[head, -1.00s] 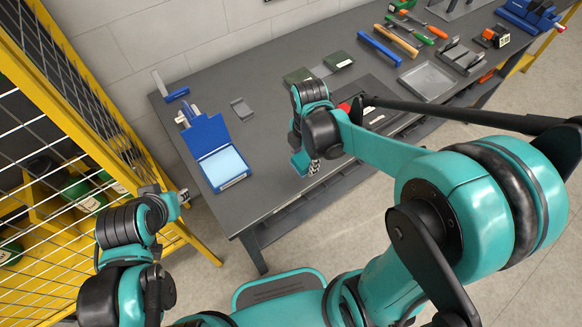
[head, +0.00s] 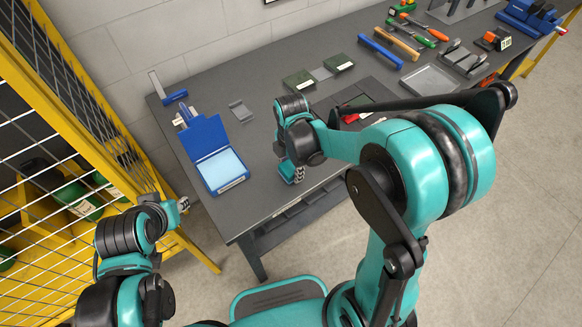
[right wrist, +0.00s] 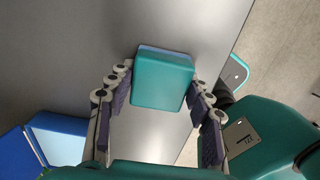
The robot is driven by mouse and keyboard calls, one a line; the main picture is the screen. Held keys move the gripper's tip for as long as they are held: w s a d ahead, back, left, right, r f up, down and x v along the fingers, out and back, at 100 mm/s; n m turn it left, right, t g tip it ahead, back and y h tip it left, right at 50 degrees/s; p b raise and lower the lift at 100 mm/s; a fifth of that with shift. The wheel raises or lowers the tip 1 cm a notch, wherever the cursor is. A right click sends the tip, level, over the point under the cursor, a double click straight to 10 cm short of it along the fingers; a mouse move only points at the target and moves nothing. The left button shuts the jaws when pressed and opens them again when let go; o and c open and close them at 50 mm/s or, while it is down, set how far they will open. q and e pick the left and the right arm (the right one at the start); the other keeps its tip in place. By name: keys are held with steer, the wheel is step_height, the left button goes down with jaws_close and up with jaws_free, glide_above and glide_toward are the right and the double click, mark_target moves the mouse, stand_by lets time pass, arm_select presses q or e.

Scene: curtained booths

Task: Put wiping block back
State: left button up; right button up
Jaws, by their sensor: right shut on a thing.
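The wiping block (right wrist: 162,80) is a teal block with a pale blue layer along its far edge. In the right wrist view it sits between the two fingers of my right gripper (right wrist: 160,95), which is shut on it. In the head view the block (head: 288,171) shows at the tip of my right gripper (head: 296,174), over the front part of the dark grey table, right of an open blue box (head: 206,136) with a light blue pad (head: 222,168). Whether the block touches the table is unclear. My left gripper (head: 184,204) is off the table's front left; its jaws are too small to read.
A small grey holder (head: 241,111) lies behind the blue box. Two dark green blocks (head: 299,80) stand at the back, and a grey tray (head: 430,80) and hand tools are farther right. A yellow mesh fence (head: 75,120) borders the left. Bare table (head: 262,135) lies between box and right gripper.

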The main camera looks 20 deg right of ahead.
mark_target(291, 167)
steer(key=o, duration=1.2)
steer(key=shift+f, duration=0.1)
steer(key=shift+o, duration=0.2)
steer(key=shift+r, duration=0.2)
step_height(291, 167, up, 11)
steer(key=p, duration=0.4)
steer(key=s+d+r+m+t, duration=0.2)
steer(key=s+m, duration=0.3)
steer(key=m, duration=0.6)
steer(key=s+d+r+m+t, duration=0.2)
steer(key=s+m+t, duration=0.3)
steer(key=m, duration=0.6)
steer(key=shift+s+d+r, duration=0.15)
steer(key=shift+d+r, duration=0.2)
steer(key=shift+r, duration=0.15)
